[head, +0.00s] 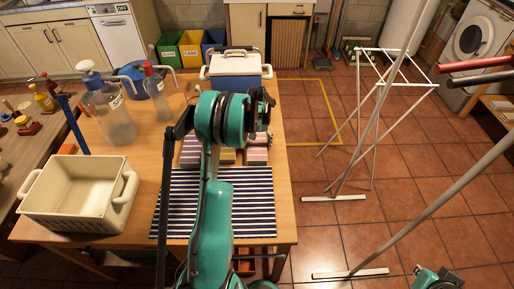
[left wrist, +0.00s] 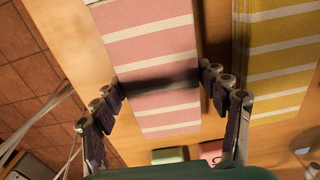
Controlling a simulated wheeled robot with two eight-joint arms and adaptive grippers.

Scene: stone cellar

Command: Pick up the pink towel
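The pink towel (left wrist: 150,45) has white stripes and lies folded flat on the wooden table; part of it also shows in the head view (head: 257,156), below my gripper. My left gripper (left wrist: 163,85) is open, with one finger on each side of the towel's near end. Nothing is between the fingers except the view of the towel, and I cannot tell how far above it they are. In the head view the left gripper (head: 262,112) is partly hidden by its own wrist. A teal part of my right arm (head: 437,279) shows at the bottom right; its fingers cannot be made out.
A yellow striped towel (left wrist: 277,55) lies close to the right of the pink one. A navy striped mat (head: 250,203), a cream basin (head: 75,222), clear bottles (head: 112,125) and a blue-white box (head: 236,77) share the table. A white drying rack (head: 385,85) stands on the floor.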

